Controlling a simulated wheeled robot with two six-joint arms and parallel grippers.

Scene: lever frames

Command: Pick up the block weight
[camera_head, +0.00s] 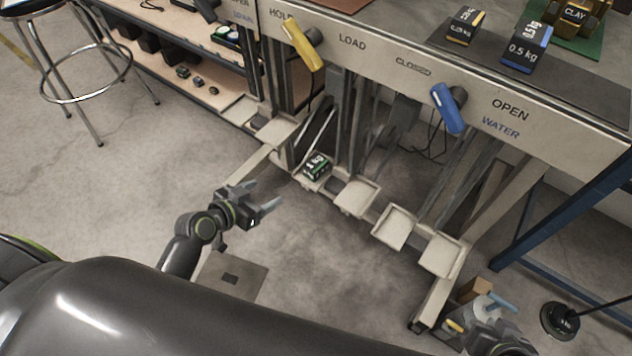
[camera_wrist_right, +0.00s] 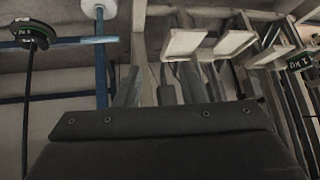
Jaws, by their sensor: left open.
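A blue-banded 0.5 kg block (camera_head: 524,54) and a yellow-banded 0.25 kg block (camera_head: 463,27) stand on the bench top.
The bench (camera_head: 430,72) carries a yellow lever (camera_head: 303,45) and a blue lever (camera_head: 447,108). Cream trays (camera_head: 357,197) stick out below it. A stool (camera_head: 75,70) stands far left. Floor (camera_head: 290,270) is clear centrally.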

